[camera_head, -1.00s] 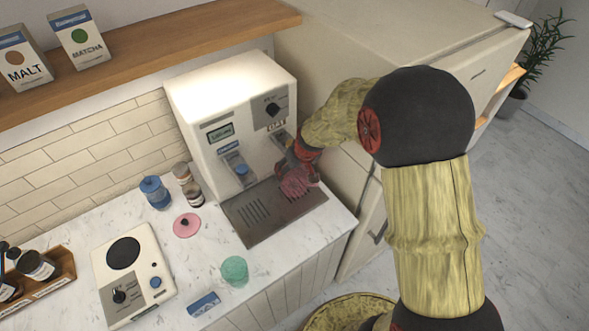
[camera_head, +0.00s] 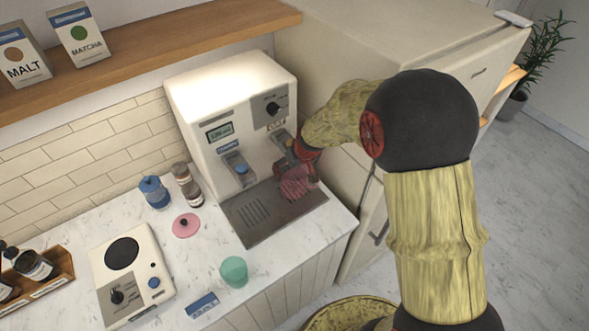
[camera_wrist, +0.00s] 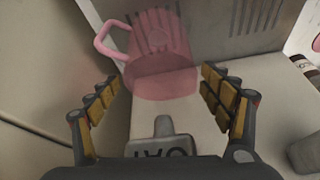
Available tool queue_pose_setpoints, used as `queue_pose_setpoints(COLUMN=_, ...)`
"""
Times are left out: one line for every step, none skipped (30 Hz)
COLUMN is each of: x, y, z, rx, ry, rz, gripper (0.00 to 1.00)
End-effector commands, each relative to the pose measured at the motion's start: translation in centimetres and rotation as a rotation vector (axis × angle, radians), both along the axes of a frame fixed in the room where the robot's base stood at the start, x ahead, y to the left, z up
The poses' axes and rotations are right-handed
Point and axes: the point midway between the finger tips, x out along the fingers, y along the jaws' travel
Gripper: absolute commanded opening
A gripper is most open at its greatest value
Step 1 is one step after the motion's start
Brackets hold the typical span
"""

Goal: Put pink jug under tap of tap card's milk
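The pink jug (camera_head: 296,187) stands on the right part of the machine's drip tray (camera_head: 252,230), below the right tap with the OAT label (camera_head: 277,125). It also shows in the wrist view (camera_wrist: 160,70), its handle toward the left. My gripper (camera_head: 298,160) is just above the jug, beside the machine's right front; in the wrist view its fingers (camera_wrist: 160,100) are wide apart, with the jug beyond and apart from them. The OAT label also shows upside down there (camera_wrist: 163,151). A blue and white card (camera_head: 203,304) lies at the counter's front edge; its word is too small to read surely.
The milk machine (camera_head: 215,95) has a second tap (camera_head: 239,168) at left. A pink lid (camera_head: 187,225), a green cup (camera_head: 234,271), a blue jar (camera_head: 155,192) and a scale-like device (camera_head: 133,272) stand on the counter. The fridge (camera_head: 335,140) closes the right side.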

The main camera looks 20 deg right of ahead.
Motion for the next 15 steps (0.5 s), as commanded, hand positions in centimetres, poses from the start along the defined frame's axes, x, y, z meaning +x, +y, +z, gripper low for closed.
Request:
queue_pose_setpoints(x=-1.38, y=0.05, z=-1.95, rx=0.001, ry=0.038, rz=0.003, gripper=0.85)
queue_pose_setpoints(x=-1.39, y=0.05, z=-1.96, rx=0.001, ry=0.038, rz=0.003, gripper=0.87)
queue_pose_setpoints(x=-1.39, y=0.05, z=-1.96, rx=0.001, ry=0.038, rz=0.003, gripper=0.89)
queue_pose_setpoints(x=-1.39, y=0.05, z=-1.97, rx=0.001, ry=0.038, rz=0.003, gripper=0.89)
queue_pose_setpoints(x=-1.40, y=0.05, z=-1.98, rx=0.001, ry=0.038, rz=0.003, gripper=0.89)
queue_pose_setpoints(x=-1.40, y=0.05, z=-1.98, rx=0.001, ry=0.038, rz=0.003, gripper=0.89)
queue_pose_setpoints(x=-1.40, y=0.05, z=-1.98, rx=0.001, ry=0.038, rz=0.003, gripper=0.89)
queue_pose_setpoints(x=-1.40, y=0.05, z=-1.99, rx=0.001, ry=0.038, rz=0.003, gripper=0.89)
queue_pose_setpoints(x=-1.40, y=0.05, z=-1.99, rx=0.001, ry=0.038, rz=0.003, gripper=0.89)
queue_pose_setpoints(x=-1.40, y=0.05, z=-1.99, rx=0.001, ry=0.038, rz=0.003, gripper=0.89)
queue_pose_setpoints(x=-1.40, y=0.05, z=-1.99, rx=0.001, ry=0.038, rz=0.003, gripper=0.89)
queue_pose_setpoints(x=-1.40, y=0.04, z=-1.96, rx=0.001, ry=0.038, rz=0.003, gripper=0.89)
queue_pose_setpoints(x=-1.40, y=0.04, z=-1.90, rx=0.001, ry=0.039, rz=0.003, gripper=0.89)
queue_pose_setpoints(x=-1.40, y=0.04, z=-1.81, rx=0.001, ry=0.039, rz=0.004, gripper=0.89)
queue_pose_setpoints(x=-1.40, y=0.05, z=-1.63, rx=0.001, ry=0.039, rz=0.003, gripper=0.89)
